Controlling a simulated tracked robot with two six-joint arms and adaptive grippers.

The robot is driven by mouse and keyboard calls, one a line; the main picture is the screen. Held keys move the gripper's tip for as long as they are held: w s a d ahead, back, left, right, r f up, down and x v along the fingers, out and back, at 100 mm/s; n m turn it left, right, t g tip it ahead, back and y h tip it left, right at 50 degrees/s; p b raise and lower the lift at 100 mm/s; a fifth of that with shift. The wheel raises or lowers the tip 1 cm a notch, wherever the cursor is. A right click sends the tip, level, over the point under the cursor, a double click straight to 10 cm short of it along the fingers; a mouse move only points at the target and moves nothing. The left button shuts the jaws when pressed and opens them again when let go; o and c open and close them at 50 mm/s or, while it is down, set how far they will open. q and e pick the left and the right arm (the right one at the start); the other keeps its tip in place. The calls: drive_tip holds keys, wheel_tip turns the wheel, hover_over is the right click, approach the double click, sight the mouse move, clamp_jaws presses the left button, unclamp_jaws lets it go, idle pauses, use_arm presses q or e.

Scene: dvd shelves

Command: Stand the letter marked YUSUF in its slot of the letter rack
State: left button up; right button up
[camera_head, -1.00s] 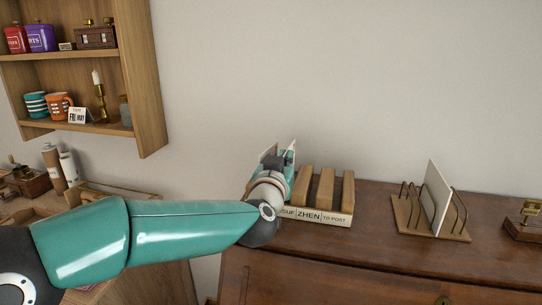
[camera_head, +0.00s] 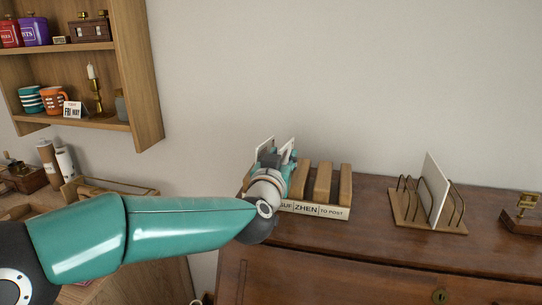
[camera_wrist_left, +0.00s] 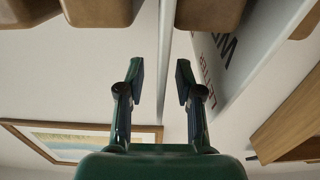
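The wooden letter rack (camera_head: 322,211) stands on the brown desk, its front marked "…SUF", "ZHEN" and "TO POST". My left gripper (camera_head: 275,157) is at the rack's left end, hiding part of the "…SUF" label. In the left wrist view, its open fingers (camera_wrist_left: 159,82) are on either side of a thin white letter (camera_wrist_left: 165,45) seen edge-on, with gaps to it. That letter's name cannot be read. A second white letter (camera_wrist_left: 232,50) with partly visible print, "LETTER", is to the right there. Two white letter tops show around the gripper in the head view. My right gripper is out of view.
A wire letter holder (camera_head: 400,207) with a white card (camera_head: 434,188) stands right of the rack. A brass item (camera_head: 526,205) is at the far right. Open desk top lies between rack and holder. A wall shelf (camera_head: 138,70) is at left.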

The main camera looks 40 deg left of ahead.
use_arm(q)
drive_tip(key=v, duration=0.9)
drive_tip(key=shift+a, duration=0.2)
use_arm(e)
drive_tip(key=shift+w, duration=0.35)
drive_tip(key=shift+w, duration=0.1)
use_arm(q)
drive_tip(key=shift+r, duration=0.2)
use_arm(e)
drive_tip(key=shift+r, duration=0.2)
